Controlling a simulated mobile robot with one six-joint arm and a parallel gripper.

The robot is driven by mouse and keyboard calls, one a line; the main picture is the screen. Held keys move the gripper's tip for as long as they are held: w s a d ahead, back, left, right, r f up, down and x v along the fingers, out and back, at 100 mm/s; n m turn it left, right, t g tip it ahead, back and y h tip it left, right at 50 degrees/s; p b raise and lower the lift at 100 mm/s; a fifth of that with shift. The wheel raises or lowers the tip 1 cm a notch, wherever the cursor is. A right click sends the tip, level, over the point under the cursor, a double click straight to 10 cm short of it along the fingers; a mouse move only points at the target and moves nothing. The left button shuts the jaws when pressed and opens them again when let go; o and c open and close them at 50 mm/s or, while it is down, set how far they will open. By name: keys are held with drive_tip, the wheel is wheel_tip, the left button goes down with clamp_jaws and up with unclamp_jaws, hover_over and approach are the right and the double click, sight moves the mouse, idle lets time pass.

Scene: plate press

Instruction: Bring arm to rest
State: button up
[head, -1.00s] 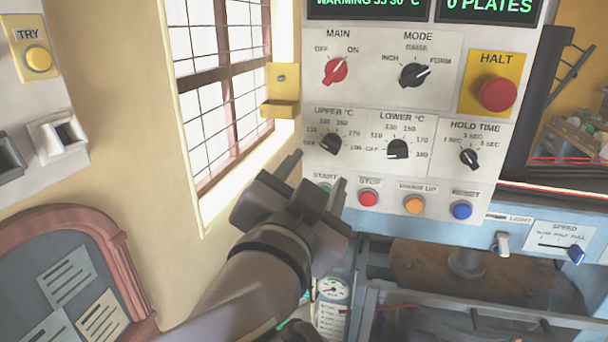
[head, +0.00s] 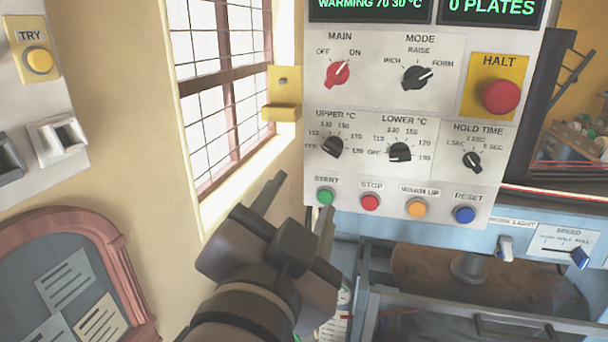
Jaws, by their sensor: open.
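My gripper (head: 302,198) is in the lower middle of the head view, in front of the wall and the left edge of the control panel (head: 400,185). Its two fingers point up and stand apart, with nothing between them. It is below and left of the green start button (head: 325,197), which is in full view. Whether a finger touches the panel I cannot tell. My arm reaches in from the bottom edge.
The panel holds a red main knob (head: 338,73), a mode knob (head: 416,77) and a red halt button (head: 500,96). Its display (head: 368,8) reads "WARMING 70 30 °C". A yellow bracket (head: 283,95) is beside the window (head: 222,85). A notice board (head: 75,280) hangs lower left.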

drive_tip(key=w+f+n+g+y+b, duration=0.35)
drive_tip(key=f+n+y+b, duration=0.4)
drive_tip(key=f, duration=0.65)
drive_tip(key=s+d+f+m+g+h+b, duration=0.1)
drive_tip(key=s+d+f+g, duration=0.3)
drive_tip(key=f, duration=0.6)
drive_tip(key=s+d+f+m+g+b, duration=0.1)
drive_tip(key=s+d+f+g+b, duration=0.1)
drive_tip(key=s+d+f+g, duration=0.2)
drive_tip(key=s+d+f, duration=0.3)
drive_tip(key=s+f, duration=0.1)
drive_tip(key=f, duration=0.2)
drive_tip(key=shift+s+f+m+h, duration=0.2)
drive_tip(key=shift+s+m+h, duration=0.15)
drive_tip(key=shift+r+p, duration=2.65)
drive_tip(key=shift+r, duration=0.25)
